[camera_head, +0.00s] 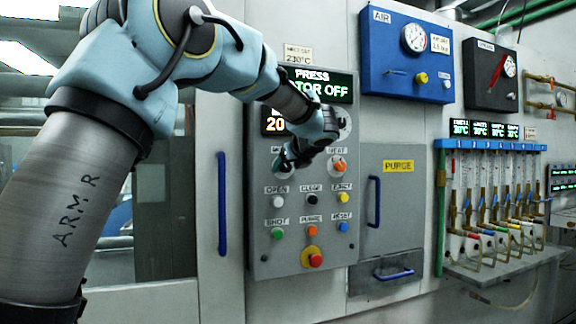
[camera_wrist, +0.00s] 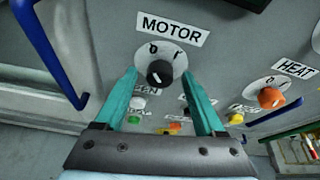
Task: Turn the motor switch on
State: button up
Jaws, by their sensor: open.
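The motor switch (camera_wrist: 160,73) is a round black knob with a white mark, on a pale disc with 0 and I marks under the MOTOR label (camera_wrist: 172,28). The white mark is on the knob's lower left side; which position it selects I cannot tell. My gripper (camera_wrist: 161,78) is open, with one teal finger on each side of the knob. Whether the fingers touch it I cannot tell. In the head view my gripper (camera_head: 288,160) is at the panel's upper left and hides the motor switch. The display (camera_head: 322,86) reads "PRESS", then "TOR OFF", partly hidden.
The orange HEAT knob (camera_wrist: 270,97) is to the right of the motor switch; it also shows in the head view (camera_head: 339,164). Several push buttons and a red stop button (camera_head: 315,260) lie below. A blue handle (camera_head: 222,203) stands left of the panel.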

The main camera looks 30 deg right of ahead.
grip_shut()
dwell(0.5)
jog(key=shift+r+m+y+p, duration=0.1)
jog(key=shift+m+y+p, duration=0.4)
jog(key=shift+m+p, duration=0.3)
jog(key=m+y+p, duration=0.2)
jog(key=m, duration=0.1)
jog(key=shift+d+t, duration=0.2)
jog(key=shift+t, duration=0.1)
jog(key=shift+s+d+f+m+t+y+p, duration=0.1)
jog(key=shift+f+m+t+y+p, duration=0.1)
jog(key=shift+m+y, duration=0.3)
jog(key=shift+f+m+t+y+p, duration=0.1)
jog(key=shift+m+t+y+p, duration=0.15)
jog(key=shift+m, duration=0.45)
jog(key=shift+m+t+y, duration=0.35)
jog(key=shift+m+y, duration=0.3)
jog(key=shift+m, duration=0.75)
